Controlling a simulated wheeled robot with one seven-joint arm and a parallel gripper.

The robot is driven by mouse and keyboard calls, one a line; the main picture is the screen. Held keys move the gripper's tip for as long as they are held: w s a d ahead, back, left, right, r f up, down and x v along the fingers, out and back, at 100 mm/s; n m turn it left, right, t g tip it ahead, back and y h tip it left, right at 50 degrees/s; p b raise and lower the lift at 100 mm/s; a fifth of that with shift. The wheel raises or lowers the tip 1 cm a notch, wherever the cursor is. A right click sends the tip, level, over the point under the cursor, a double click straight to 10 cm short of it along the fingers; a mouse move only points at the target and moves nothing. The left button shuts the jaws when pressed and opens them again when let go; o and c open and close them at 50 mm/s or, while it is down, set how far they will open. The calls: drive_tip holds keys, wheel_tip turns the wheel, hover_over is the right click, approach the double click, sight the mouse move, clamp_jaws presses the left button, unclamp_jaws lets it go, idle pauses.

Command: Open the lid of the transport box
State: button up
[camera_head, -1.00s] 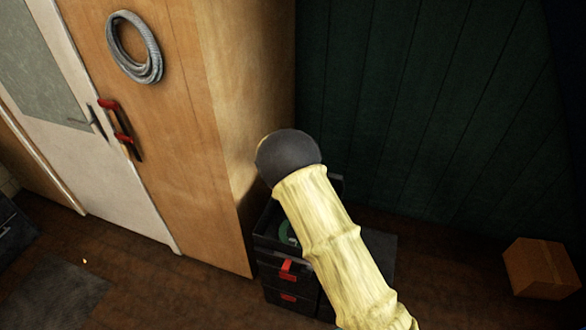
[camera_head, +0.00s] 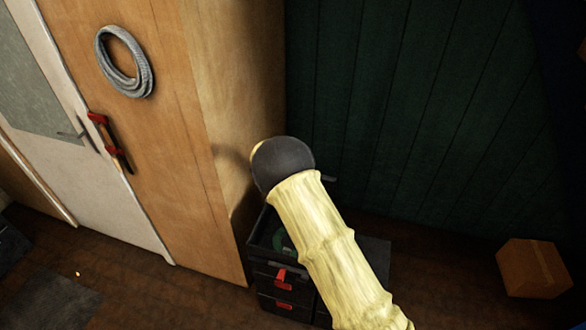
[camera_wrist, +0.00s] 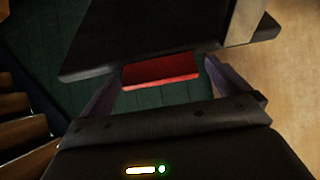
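The black transport box (camera_head: 258,258) stands on the floor beside the wooden cabinet in the head view. Red latches (camera_head: 281,283) show on its front. Its top is at least partly uncovered, with something green inside. A dark edge (camera_head: 329,179), apparently the raised lid, shows just right of my arm's dark rounded joint. In the wrist view a dark panel (camera_wrist: 95,45), apparently the lid, carries a red latch (camera_wrist: 160,71). My gripper (camera_wrist: 163,66) has its fingers apart, one at each side of this latch. I cannot tell if they touch it. My arm hides the gripper in the head view.
The wooden cabinet (camera_head: 235,130) rises close to the left of the box. A dark green plank wall (camera_head: 430,110) is behind. A cardboard box (camera_head: 532,268) stands on the floor at the right, with free floor between. A coiled grey hose (camera_head: 125,62) hangs upper left.

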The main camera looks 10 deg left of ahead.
drive_tip(key=b+v, duration=0.3)
drive_tip(key=v, duration=1.4)
drive_tip(key=shift+s+a, duration=0.15)
drive_tip(key=shift+s, duration=0.05)
drive_tip(key=s+d+r+n+g+y+b, duration=0.1)
drive_tip(key=s+d+r+g+y, duration=0.15)
drive_tip(key=d, duration=0.95)
drive_tip(key=s+d+f+g, duration=0.1)
drive_tip(key=s+d+g, duration=0.1)
drive_tip(key=s+d, duration=0.5)
drive_tip(key=s+d+f+n+g, duration=0.1)
drive_tip(key=s+d+g, duration=0.2)
drive_tip(key=s+d, duration=0.5)
drive_tip(key=s, duration=0.4)
drive_tip(key=shift+d+f+h+b, duration=0.2)
drive_tip(key=shift+f+h+b, duration=0.15)
drive_tip(key=shift+b, duration=0.05)
drive_tip(key=shift+s+g, duration=0.1)
drive_tip(key=shift+g, duration=0.15)
